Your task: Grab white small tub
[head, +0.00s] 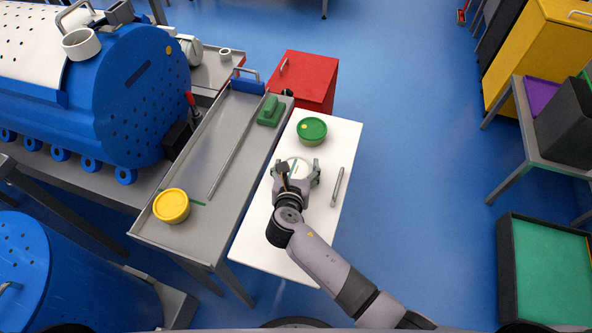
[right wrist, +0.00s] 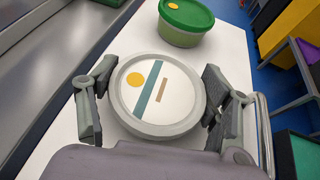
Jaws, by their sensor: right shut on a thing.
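The white small tub (head: 297,168) stands on the white table (head: 262,238). Its lid carries a yellow dot, a teal stripe and a tan bar, clear in the right wrist view (right wrist: 178,103). My right gripper (head: 297,176) reaches over the table from the front. Its fingers are at the two sides of the tub and shut on it, as the right wrist view (right wrist: 155,105) also shows. The tub looks upright. Its body is mostly hidden under the lid and by the gripper. My left gripper is in neither view.
A green-lidded tub (head: 312,131) stands just behind the white tub. A metal bar handle (head: 338,186) is to its right on the table. A yellow-lidded tub (head: 171,206) sits on the grey bench (head: 214,221) at left. Blue floor is free to the right.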

